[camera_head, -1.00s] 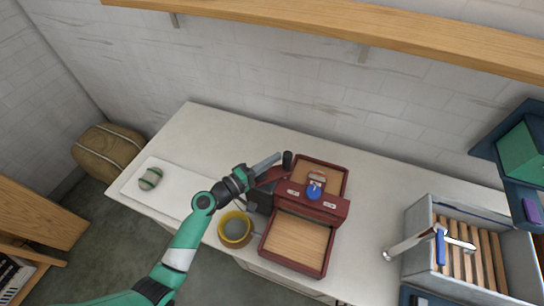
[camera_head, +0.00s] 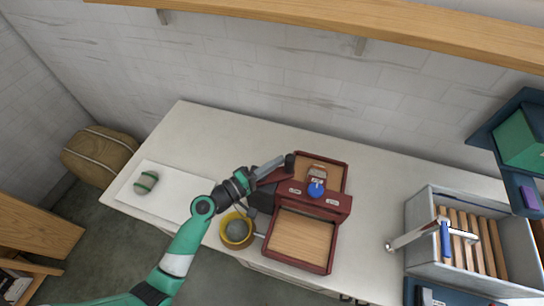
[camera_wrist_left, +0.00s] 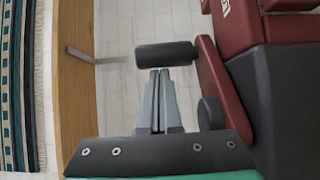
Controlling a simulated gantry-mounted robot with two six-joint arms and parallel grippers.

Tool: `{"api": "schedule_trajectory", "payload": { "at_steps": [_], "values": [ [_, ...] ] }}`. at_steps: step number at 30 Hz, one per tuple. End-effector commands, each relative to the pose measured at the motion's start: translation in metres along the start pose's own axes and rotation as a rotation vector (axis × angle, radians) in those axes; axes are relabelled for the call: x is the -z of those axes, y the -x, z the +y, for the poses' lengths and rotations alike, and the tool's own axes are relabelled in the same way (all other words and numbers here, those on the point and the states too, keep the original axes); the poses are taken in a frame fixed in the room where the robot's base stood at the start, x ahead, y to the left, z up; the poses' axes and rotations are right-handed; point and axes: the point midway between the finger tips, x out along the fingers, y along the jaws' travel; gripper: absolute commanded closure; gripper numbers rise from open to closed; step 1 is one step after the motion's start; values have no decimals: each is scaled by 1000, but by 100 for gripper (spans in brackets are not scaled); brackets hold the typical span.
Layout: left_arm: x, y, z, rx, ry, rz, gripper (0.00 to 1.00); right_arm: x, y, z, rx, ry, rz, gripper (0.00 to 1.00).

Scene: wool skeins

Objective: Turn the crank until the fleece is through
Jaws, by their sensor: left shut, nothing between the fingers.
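The dark red machine (camera_head: 312,203) stands on the table with a wooden tray (camera_head: 302,237) in front and another behind. A blue knob (camera_head: 316,189) and a small brownish piece (camera_head: 317,172) show at its top middle; I cannot tell if the piece is fleece. The crank's black handle (camera_head: 290,160) is at its left rear and also shows in the left wrist view (camera_wrist_left: 165,54), at the end of the red crank arm (camera_wrist_left: 212,82). My left gripper (camera_head: 279,161) is shut and empty, its tips (camera_wrist_left: 158,74) right at the handle; I cannot tell if they touch. The front tray looks bare.
A yellow pot (camera_head: 224,226) with a grey ball stands close under my left arm. A grey crate (camera_head: 423,236) with wooden slats stands right. The table's back is clear.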

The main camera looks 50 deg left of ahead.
Motion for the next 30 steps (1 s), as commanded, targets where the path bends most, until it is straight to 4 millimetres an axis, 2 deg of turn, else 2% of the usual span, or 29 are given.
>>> {"api": "schedule_trajectory", "payload": {
  "at_steps": [10, 30],
  "values": [
    [-8, 4, 0, 1, 0, -1, 100, -1, 1, 0, 0, 0, 0, 100],
    [-9, 4, 0, 0, 0, 0, 100, -1, 1, 0, 0, 0, 0, 100]
  ]
}}
